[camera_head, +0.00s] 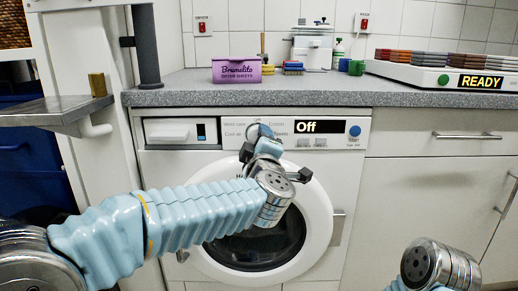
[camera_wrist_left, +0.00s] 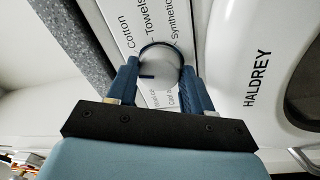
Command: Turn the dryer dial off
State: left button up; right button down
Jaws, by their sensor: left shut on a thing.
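The dryer (camera_head: 180,160) is a white front-loader under the grey counter, with a round door. Its display (camera_head: 320,126) reads "Off". The dial (camera_wrist_left: 160,66) is a round silver knob with a dark rim, among printed labels such as Cotton, Towels and Synthetics. My left gripper (camera_wrist_left: 158,85) has its two blue fingers on either side of the dial, shut on it. In the head view my left gripper (camera_head: 262,138) is at the panel and hides most of the dial. My right arm shows at the lower right; its gripper is out of view.
The round dryer door (camera_head: 325,215) is shut just below the panel. A purple dryer-sheets box (camera_head: 236,70), brushes and cups stand on the counter (camera_head: 180,92). A white device (camera_head: 440,77) reading "READY" is at the right. A metal shelf (camera_head: 45,110) juts out at the left.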

pick_arm(q)
jog(key=shift+n+b, duration=0.4)
jog(key=shift+n, duration=1)
jog(key=shift+y, duration=0.3)
jog(key=o, duration=1)
jog(key=shift+o, duration=0.2)
jog(key=s+d+f, duration=0.1)
jog(key=s, duration=1.2)
jog(key=shift+s, duration=0.4)
